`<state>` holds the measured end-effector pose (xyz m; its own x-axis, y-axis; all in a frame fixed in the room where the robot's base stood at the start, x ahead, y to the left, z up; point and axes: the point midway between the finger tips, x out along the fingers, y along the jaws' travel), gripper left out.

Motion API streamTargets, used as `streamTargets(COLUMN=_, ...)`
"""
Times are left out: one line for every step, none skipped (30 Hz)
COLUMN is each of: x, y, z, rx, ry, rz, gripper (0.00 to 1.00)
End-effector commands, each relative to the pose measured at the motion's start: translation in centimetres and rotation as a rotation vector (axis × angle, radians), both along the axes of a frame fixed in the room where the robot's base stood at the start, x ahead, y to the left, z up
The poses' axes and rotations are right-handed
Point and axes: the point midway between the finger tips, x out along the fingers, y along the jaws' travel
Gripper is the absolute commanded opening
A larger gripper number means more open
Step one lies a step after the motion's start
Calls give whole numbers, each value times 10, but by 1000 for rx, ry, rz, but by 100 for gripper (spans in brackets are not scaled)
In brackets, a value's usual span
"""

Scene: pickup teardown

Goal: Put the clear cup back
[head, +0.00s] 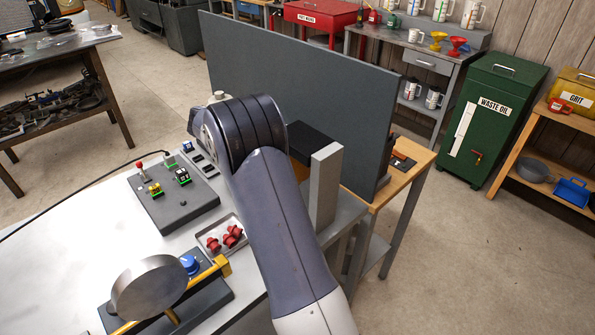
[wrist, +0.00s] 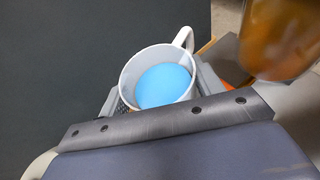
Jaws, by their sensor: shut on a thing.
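In the wrist view my gripper (wrist: 158,96) is shut on a pale grey-white mug (wrist: 131,77), with one finger on each side of it. The mug's handle points up and right, and a light blue round surface shows inside it. An amber, see-through thing (wrist: 283,38), blurred and cut off by the frame, is at the upper right, apart from the mug. I see no plainly colourless cup, and cannot tell which of these is the clear cup. In the head view my gripper and the mug are hidden behind my arm.
A tall dark grey panel (head: 300,80) stands behind my arm, beside a grey post (head: 324,188). A wooden-topped table (head: 418,160) is to the right. The white bench (head: 85,235) holds a switch board (head: 172,205) and a tray of red parts (head: 213,248). Open floor lies right.

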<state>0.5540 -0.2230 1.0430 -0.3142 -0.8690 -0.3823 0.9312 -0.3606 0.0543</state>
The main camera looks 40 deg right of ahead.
Motion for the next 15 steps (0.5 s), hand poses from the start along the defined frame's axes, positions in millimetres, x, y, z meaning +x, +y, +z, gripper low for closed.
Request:
streamTargets(x=0, y=0, z=-15, rx=1, ry=6, rz=1, gripper=36)
streamTargets(x=0, y=0, z=-24, rx=1, ry=8, rz=1, gripper=36)
streamTargets(x=0, y=0, z=-34, rx=0, ry=7, rz=0, gripper=36)
streamTargets(x=0, y=0, z=-42, rx=1, ry=7, rz=2, gripper=36)
streamTargets(x=0, y=0, z=-49, rx=0, ry=6, rz=1, gripper=36)
streamTargets(x=0, y=0, z=-59, rx=0, ry=7, rz=0, gripper=36)
streamTargets(x=0, y=0, z=-66, rx=0, ry=5, rz=1, gripper=36)
streamTargets(x=-1, y=0, z=-71, rx=1, ry=5, rz=1, gripper=36)
streamTargets(x=0, y=0, z=-78, rx=1, ry=4, rz=1, gripper=36)
streamTargets(x=0, y=0, z=-82, rx=1, ry=4, rz=1, gripper=36)
streamTargets(x=0, y=0, z=-86, rx=0, ry=3, rz=0, gripper=36)
streamTargets(x=0, y=0, z=-89, rx=-1, ry=1, rz=0, gripper=36)
streamTargets(x=0, y=0, z=-92, rx=-1, ry=1, rz=0, gripper=36)
streamTargets(x=0, y=0, z=-93, rx=0, ry=0, rz=0, gripper=36)
streamTargets(x=0, y=-1, z=-94, rx=0, ry=0, rz=0, gripper=36)
